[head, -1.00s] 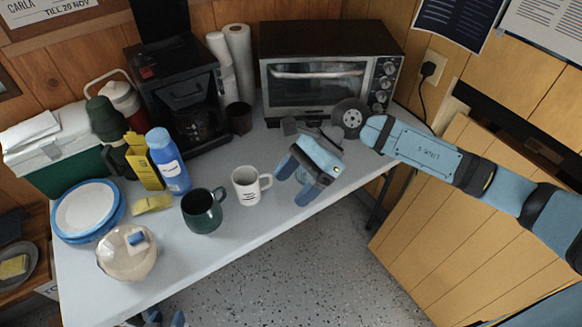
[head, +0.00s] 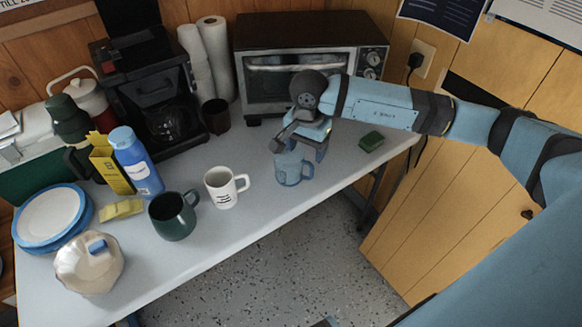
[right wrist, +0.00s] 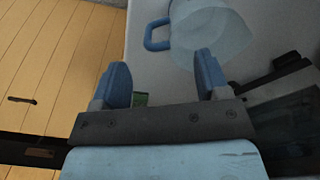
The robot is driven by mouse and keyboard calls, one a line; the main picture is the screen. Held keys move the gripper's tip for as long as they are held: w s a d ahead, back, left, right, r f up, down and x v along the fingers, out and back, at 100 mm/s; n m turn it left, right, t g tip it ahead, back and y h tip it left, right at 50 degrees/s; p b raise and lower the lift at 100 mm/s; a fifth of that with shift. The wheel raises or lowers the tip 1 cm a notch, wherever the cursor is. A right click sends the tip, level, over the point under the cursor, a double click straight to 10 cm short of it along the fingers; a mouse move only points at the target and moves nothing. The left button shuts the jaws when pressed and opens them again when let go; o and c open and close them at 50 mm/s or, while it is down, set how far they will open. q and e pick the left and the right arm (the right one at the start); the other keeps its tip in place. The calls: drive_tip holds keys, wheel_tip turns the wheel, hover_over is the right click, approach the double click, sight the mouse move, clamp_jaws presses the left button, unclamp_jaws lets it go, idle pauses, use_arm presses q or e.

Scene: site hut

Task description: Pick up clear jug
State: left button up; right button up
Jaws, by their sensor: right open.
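The clear jug (head: 289,170) stands upright on the table in front of the oven. It looks pale and bluish, with its handle on the right. In the right wrist view the see-through jug (right wrist: 212,32) with its blue handle lies ahead of the fingertips, mostly off to the right and cut by the top edge. My right gripper (head: 301,143) is just above and behind the jug, partly overlapping it in the head view. Its blue fingers are apart and empty in the right wrist view (right wrist: 162,65). Whether they touch the jug is unclear. My left gripper does not show.
A white mug (head: 221,190) and a dark green mug (head: 170,218) stand left of the jug. The toaster oven (head: 290,80) is behind it. A green sponge (head: 371,141) lies to the right. The table's front edge is close, with open floor (head: 270,265) beyond.

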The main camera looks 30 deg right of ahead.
sight(308, 164)
drive_tip(key=shift+s+d+f, duration=0.1)
drive_tip(key=shift+d+f, duration=0.05)
drive_tip(key=shift+f, duration=1.45)
drive_tip(key=shift+d+f, duration=0.15)
drive_tip(key=shift+f, duration=1.4)
drive_tip(key=shift+c, duration=0.5)
drive_tip(key=c, duration=1.1)
